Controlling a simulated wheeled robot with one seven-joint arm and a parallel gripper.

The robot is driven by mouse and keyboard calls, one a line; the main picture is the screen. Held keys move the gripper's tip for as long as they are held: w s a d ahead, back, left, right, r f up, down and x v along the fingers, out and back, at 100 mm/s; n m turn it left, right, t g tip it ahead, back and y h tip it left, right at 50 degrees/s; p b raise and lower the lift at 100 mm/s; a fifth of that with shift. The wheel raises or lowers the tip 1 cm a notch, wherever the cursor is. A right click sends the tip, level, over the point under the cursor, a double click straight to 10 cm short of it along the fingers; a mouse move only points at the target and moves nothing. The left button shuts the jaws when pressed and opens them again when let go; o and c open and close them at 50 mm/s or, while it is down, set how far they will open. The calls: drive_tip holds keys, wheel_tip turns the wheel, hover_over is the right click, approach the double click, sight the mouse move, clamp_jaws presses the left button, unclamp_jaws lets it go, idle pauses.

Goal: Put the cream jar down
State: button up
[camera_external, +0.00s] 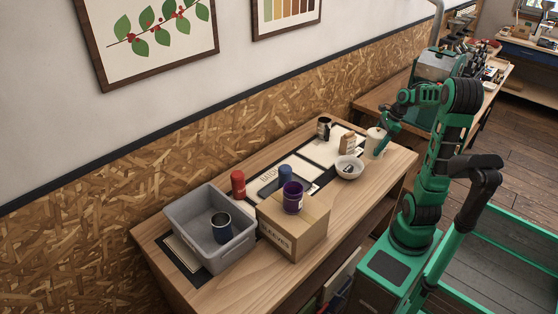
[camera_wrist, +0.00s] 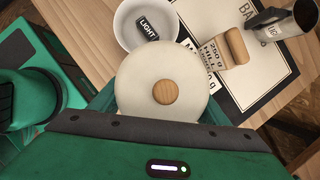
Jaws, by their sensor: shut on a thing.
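The cream jar (camera_external: 374,143) is a pale round jar at the right end of the wooden table in the external view. The wrist view shows its cream lid (camera_wrist: 140,82) with a round wooden knob (camera_wrist: 166,91) from above. My gripper (camera_external: 383,138) is shut on the jar from its right side. The jar looks upright and close to the table top; I cannot tell whether its base touches the wood. The gripper's fingers are mostly hidden behind the jar and the wrist housing in the wrist view.
A white bowl (camera_external: 349,167) with a "LIGHT" tag (camera_wrist: 147,28) stands beside the jar. A wooden-topped card holder (camera_external: 347,144) and a metal pitcher (camera_external: 324,128) are nearby. A cardboard box (camera_external: 294,231), grey bin (camera_external: 178,213), and red (camera_external: 238,183), blue (camera_external: 286,174) and purple (camera_external: 293,197) canisters are further left.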

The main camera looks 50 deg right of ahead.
drive_tip(key=shift+s+d, duration=0.15)
drive_tip(key=shift+d, duration=0.15)
drive_tip(key=shift+d+f, duration=0.1)
drive_tip(key=shift+f, duration=3.9)
drive_tip(key=o, duration=2.1)
drive_tip(key=shift+f, duration=0.1)
drive_tip(key=v, duration=1.2)
drive_tip(key=shift+s, duration=0.1)
